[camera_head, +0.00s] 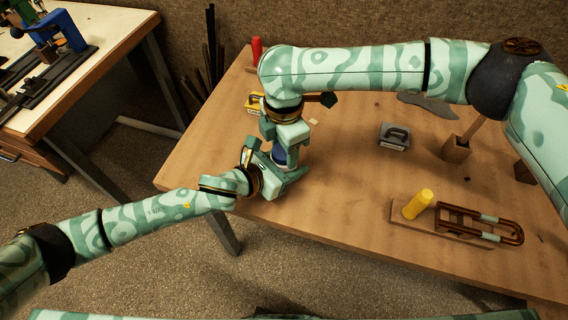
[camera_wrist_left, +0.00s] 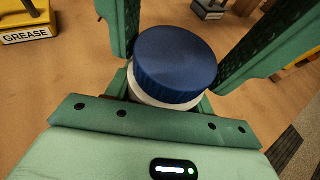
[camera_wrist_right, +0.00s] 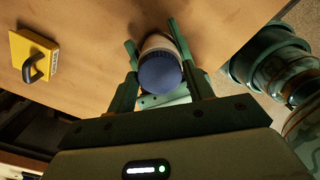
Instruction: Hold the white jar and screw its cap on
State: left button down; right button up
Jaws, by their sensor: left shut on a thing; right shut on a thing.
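The white jar (camera_wrist_right: 154,42) stands at the left part of the table, mostly hidden by my grippers in the head view. Its blue cap (camera_wrist_left: 175,62) sits on the jar's top, with a white band of jar (camera_wrist_left: 150,97) showing below. The cap also shows in the right wrist view (camera_wrist_right: 160,73). My left gripper (camera_head: 283,172) comes in low from the left and is shut on the jar's body. My right gripper (camera_head: 281,146) points down from above, its fingers on both sides of the cap, shut on it. How far the cap is threaded cannot be seen.
A yellow GREASE block (camera_wrist_left: 28,24) with a handle lies behind the jar. A grey handled block (camera_head: 394,136) stands right of centre. A yellow cylinder (camera_head: 418,203) and a brass slide (camera_head: 480,224) are at the front right. A red cylinder (camera_head: 256,47) stands at the back.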

jog(key=shift+m, duration=0.9)
jog(key=o, duration=1.1)
jog(key=shift+r, duration=2.25)
jog(key=shift+f, duration=0.1)
jog(key=shift+c, duration=0.3)
jog(key=shift+s+a+r+n+g+y, duration=0.35)
jog(key=shift+s+a, duration=0.25)
jog(key=shift+a, duration=0.25)
jog(key=r+n, duration=0.1)
jog(key=d+r+n, duration=0.1)
jog(key=n, duration=0.1)
jog(key=w+r+n, duration=0.1)
jog(key=n, duration=0.1)
jog(key=shift+w+d, duration=0.1)
jog(key=shift+d, duration=0.25)
